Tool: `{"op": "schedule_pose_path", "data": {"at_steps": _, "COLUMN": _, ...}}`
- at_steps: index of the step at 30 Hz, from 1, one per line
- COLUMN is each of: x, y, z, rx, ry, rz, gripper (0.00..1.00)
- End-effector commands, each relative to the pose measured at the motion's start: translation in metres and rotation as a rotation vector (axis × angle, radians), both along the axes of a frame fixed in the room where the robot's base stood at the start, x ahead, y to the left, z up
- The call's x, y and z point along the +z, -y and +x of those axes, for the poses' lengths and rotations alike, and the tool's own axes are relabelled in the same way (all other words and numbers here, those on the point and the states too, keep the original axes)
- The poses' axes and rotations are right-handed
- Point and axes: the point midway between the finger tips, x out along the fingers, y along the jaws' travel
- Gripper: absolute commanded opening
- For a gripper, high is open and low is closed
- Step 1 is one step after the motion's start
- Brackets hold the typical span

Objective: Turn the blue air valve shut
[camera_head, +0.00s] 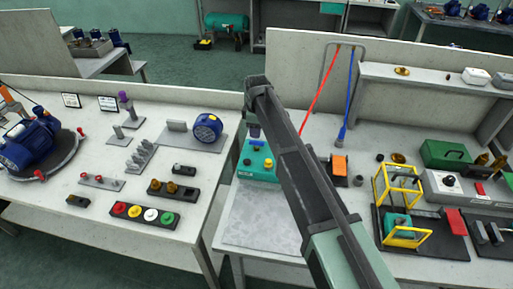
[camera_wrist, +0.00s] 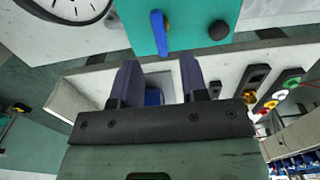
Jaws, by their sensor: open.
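The blue air valve (camera_wrist: 158,33) is a narrow blue lever on the face of a teal panel (camera_wrist: 190,30). It points up and down in the wrist view. The teal unit also shows in the head view (camera_head: 262,175), partly behind my arm. My gripper (camera_wrist: 159,75) is open, with its two dark fingers apart and nothing held between them. The fingertips lie just below the lever in the wrist view, one to each side of its line. I see no contact with the lever. In the head view my gripper (camera_head: 254,132) is over the back of the teal unit.
A black knob (camera_wrist: 219,30) sits right of the lever. A round gauge (camera_wrist: 66,5) is at upper left. In the head view, red (camera_head: 320,88) and blue (camera_head: 350,90) hoses, an orange-topped block (camera_head: 339,165) and a yellow frame (camera_head: 403,205) stand to the right.

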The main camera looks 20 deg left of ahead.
Motion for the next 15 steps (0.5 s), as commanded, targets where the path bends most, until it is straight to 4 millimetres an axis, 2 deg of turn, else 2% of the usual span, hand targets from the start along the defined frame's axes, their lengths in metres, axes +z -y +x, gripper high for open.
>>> {"op": "schedule_pose_path", "data": {"at_steps": 1, "x": -0.027, "y": 0.000, "z": 0.000, "rx": 0.000, "ry": 0.000, "rz": 0.000, "gripper": 0.40}}
{"op": "schedule_pose_path", "data": {"at_steps": 6, "x": -0.055, "y": 0.000, "z": 0.000, "rx": -0.001, "ry": 0.000, "rz": 0.000, "gripper": 0.40}}
{"op": "schedule_pose_path", "data": {"at_steps": 15, "x": -0.056, "y": 0.000, "z": 0.000, "rx": -0.001, "ry": 0.000, "rz": 0.000, "gripper": 0.40}}
